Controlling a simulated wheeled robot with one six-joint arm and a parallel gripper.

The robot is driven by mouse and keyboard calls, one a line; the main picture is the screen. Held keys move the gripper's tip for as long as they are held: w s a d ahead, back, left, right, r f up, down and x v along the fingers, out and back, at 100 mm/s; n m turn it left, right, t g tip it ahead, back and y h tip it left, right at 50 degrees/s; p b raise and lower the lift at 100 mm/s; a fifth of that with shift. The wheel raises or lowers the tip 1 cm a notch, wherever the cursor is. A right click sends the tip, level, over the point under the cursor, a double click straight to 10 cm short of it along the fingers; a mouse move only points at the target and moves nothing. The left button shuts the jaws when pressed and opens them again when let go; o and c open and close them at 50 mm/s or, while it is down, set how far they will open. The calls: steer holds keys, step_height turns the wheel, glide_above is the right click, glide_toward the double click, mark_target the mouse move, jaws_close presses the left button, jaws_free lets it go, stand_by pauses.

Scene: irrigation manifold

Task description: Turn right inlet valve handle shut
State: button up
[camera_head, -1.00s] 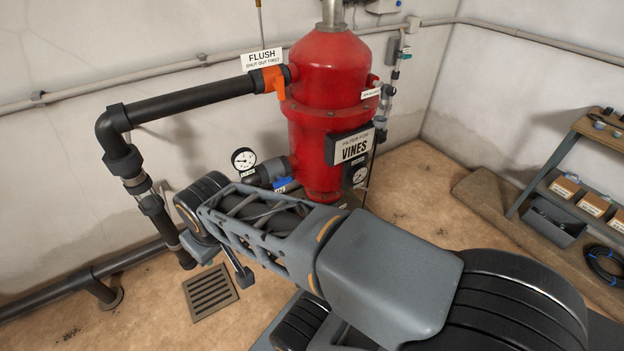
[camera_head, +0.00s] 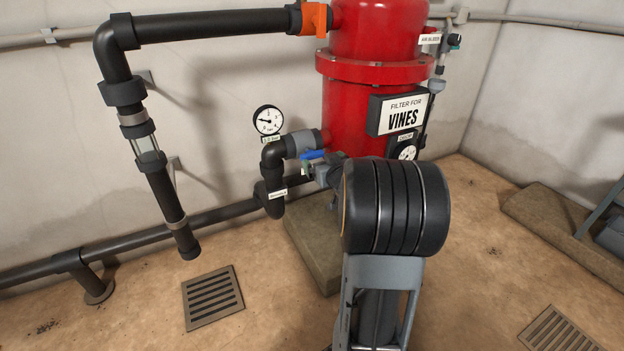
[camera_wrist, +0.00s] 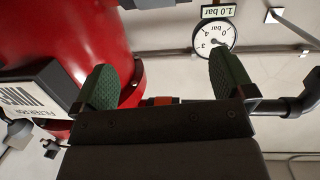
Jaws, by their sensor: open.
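A blue valve handle (camera_head: 313,154) sits on the dark inlet pipe (camera_head: 300,143) low on the left side of the red filter tank (camera_head: 350,110). It looks roughly in line with the pipe, but part of it is hidden by my wrist. In the wrist view, which is upside down, my gripper (camera_wrist: 164,82) is open, with two green-padded fingers spread apart and nothing held between them. The red tank (camera_wrist: 75,35) is behind and left of the fingers. I cannot make out the blue handle in the wrist view. In the head view, my fingertips are hidden close to the handle.
A pressure gauge (camera_head: 268,120) stands above the inlet pipe, close to my right-hand finger in the wrist view. An orange handle (camera_head: 315,18) is on the upper pipe. A concrete plinth (camera_head: 312,250) is under the tank. Floor around the drain grate (camera_head: 213,298) is clear.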

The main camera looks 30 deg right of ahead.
steer(key=t+y+b, duration=0.1)
steer(key=t+b, duration=0.1)
steer(key=b, duration=0.1)
glide_toward(313, 156)
steer(key=shift+n, duration=0.3)
steer(key=w+b, duration=0.1)
steer(key=w, duration=0.2)
steer(key=w+d+b, duration=0.1)
steer(key=w, duration=0.2)
steer(key=w+b, duration=0.1)
steer(key=w, duration=0.2)
steer(key=shift+w+d+b, duration=0.15)
steer(key=shift+d+b, duration=0.15)
steer(key=shift+d, duration=0.05)
steer(key=shift+w+d+r, duration=0.1)
steer(key=shift+w+r, duration=0.05)
steer(key=shift+w, duration=0.7)
steer(key=c, duration=0.6)
